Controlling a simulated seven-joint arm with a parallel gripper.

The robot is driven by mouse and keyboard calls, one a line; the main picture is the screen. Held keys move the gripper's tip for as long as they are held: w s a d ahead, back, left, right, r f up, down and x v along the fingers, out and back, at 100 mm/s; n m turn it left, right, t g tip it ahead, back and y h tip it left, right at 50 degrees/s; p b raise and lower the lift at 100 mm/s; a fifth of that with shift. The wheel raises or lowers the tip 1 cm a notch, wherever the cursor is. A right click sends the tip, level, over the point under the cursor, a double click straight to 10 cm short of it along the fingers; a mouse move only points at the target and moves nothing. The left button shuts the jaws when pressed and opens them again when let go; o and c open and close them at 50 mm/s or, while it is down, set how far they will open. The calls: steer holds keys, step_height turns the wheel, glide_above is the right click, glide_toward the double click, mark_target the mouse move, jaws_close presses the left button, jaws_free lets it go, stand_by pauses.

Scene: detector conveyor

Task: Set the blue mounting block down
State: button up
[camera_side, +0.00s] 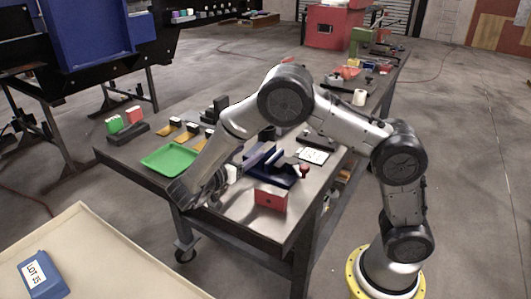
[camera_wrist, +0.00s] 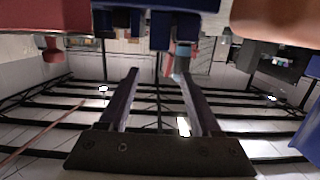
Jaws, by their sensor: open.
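My gripper (camera_side: 192,190) hangs low at the front edge of the workbench, beside the green tray. In the wrist view my gripper (camera_wrist: 157,74) has its two fingers spread apart, with no block held between them. A dark blue vise-like fixture (camera_side: 285,178) stands on the bench to the right of my gripper. Dark blue shapes (camera_wrist: 161,28) show beyond the fingertips. I cannot tell which blue thing is the mounting block.
The green tray (camera_side: 172,158) looks empty. A red box (camera_side: 271,197) sits near the bench's front right corner. A white label card (camera_side: 313,156) lies behind the fixture. Green and red blocks (camera_side: 134,115) stand in a dark holder at the left. The beige surface (camera_side: 100,262) is mostly bare.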

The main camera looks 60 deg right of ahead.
steer(key=w+r+n+t+y, duration=0.3)
steer(key=w+r+t+y, duration=0.2)
steer(key=w+r+t, duration=0.35)
steer(key=s+a+r+n+t+y, duration=0.2)
steer(key=a+r+n+t+y, duration=0.4)
steer(key=a+r+n+y, duration=0.3)
steer(key=s+a+f+n+g+y, duration=0.25)
steer(key=s+n+g+y, duration=0.2)
steer(key=s, duration=0.85)
steer(key=s+d+f+g+h, duration=0.1)
steer(key=s+f, duration=0.3)
steer(key=s, duration=0.4)
steer(key=s+d+f+n+g+h, duration=0.1)
steer(key=s+d+f+g, duration=0.2)
steer(key=s, duration=0.6)
steer(key=shift+s+d+f+g, duration=0.25)
steer(key=shift+d+f+g, duration=0.1)
steer(key=shift+d, duration=0.3)
